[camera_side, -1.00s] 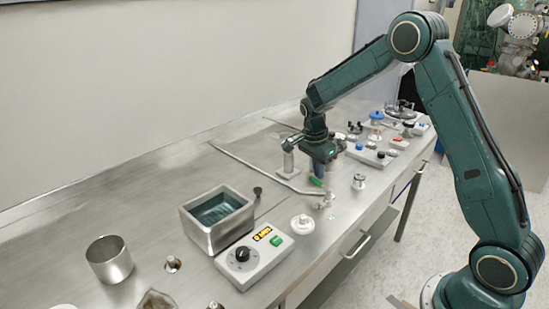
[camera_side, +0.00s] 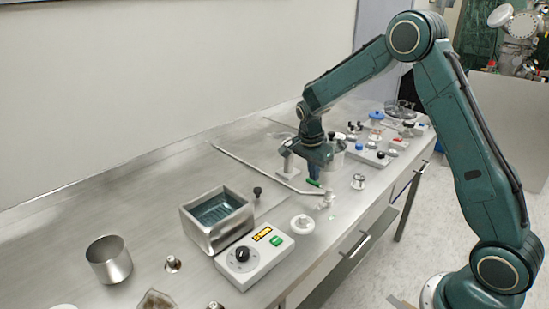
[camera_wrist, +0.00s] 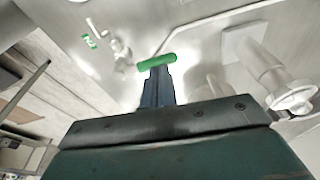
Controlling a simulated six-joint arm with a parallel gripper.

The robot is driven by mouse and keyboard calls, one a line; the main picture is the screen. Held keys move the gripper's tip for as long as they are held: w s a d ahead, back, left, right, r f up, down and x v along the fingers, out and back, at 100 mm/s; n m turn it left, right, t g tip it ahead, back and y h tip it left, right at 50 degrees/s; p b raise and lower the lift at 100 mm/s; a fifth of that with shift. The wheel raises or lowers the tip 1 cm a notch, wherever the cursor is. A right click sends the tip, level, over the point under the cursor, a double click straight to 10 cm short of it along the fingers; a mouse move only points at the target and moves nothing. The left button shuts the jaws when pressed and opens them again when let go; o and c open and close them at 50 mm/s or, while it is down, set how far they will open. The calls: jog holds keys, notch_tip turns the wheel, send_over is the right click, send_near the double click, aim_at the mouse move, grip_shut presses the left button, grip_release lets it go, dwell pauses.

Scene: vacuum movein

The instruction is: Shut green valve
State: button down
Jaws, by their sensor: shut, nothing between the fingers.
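The green valve handle (camera_side: 314,183) is a short green bar at the front end of a thin metal pipe (camera_side: 262,171) on the bench. In the wrist view the green handle (camera_wrist: 156,61) lies crosswise just beyond my fingertips. My gripper (camera_side: 316,172) points down close above and behind the handle. In the wrist view its fingers (camera_wrist: 157,78) are together, with nothing between them. I cannot tell whether the fingertips touch the handle. The metal fitting (camera_side: 325,201) under the handle is partly visible.
A metal post on a square base (camera_side: 287,167) stands close left of my gripper. A white round flange (camera_side: 302,224), a control box (camera_side: 255,255) and a square metal bath (camera_side: 217,218) are nearer the camera. Several small parts (camera_side: 372,156) lie beyond the gripper.

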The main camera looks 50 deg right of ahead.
jog(key=shift+s+f, duration=0.35)
jog(key=shift+f, duration=0.1)
jog(key=shift+s+d, duration=0.2)
jog(key=shift+d, duration=0.55)
jog(key=shift+r, duration=0.15)
jog(key=shift+d+r, duration=0.3)
jog(key=shift+r, duration=0.15)
notch_tip(320, 180, up, 13)
notch_tip(320, 180, down, 6)
jog(key=d+m+g+h, duration=0.1)
jog(key=d+m, duration=0.1)
jog(key=m, duration=0.1)
jog(key=shift+s+f+m, duration=0.25)
jog(key=shift+s+m, duration=0.05)
